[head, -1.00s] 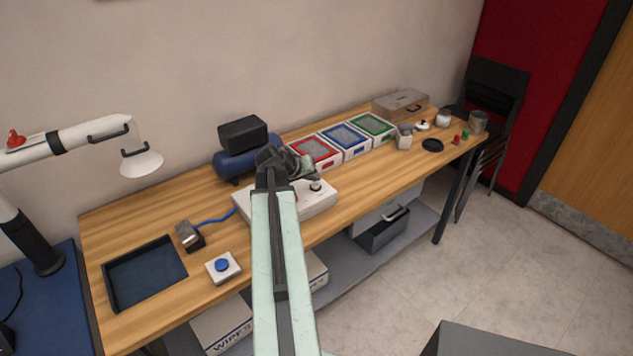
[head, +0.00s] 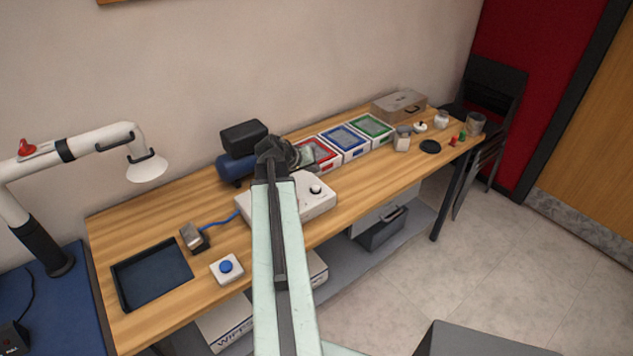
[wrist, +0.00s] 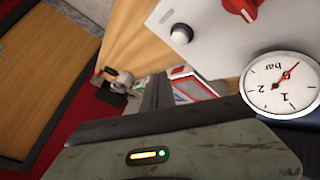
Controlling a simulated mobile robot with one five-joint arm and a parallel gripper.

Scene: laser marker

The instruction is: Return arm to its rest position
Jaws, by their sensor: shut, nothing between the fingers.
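My arm reaches up the middle of the head view over the wooden table (head: 375,195). That view also shows a white panel with a black knob (wrist: 181,34), a red knob (wrist: 239,7) and a round pressure gauge (wrist: 283,86).
A dark blue tank with a black block (head: 243,137) stands behind my arm. Blue-rimmed (head: 346,148) and green-rimmed (head: 374,132) trays continue right. An empty dark tray (head: 152,273), a blue-button box (head: 227,269) and a white lamp (head: 147,168) are at left.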

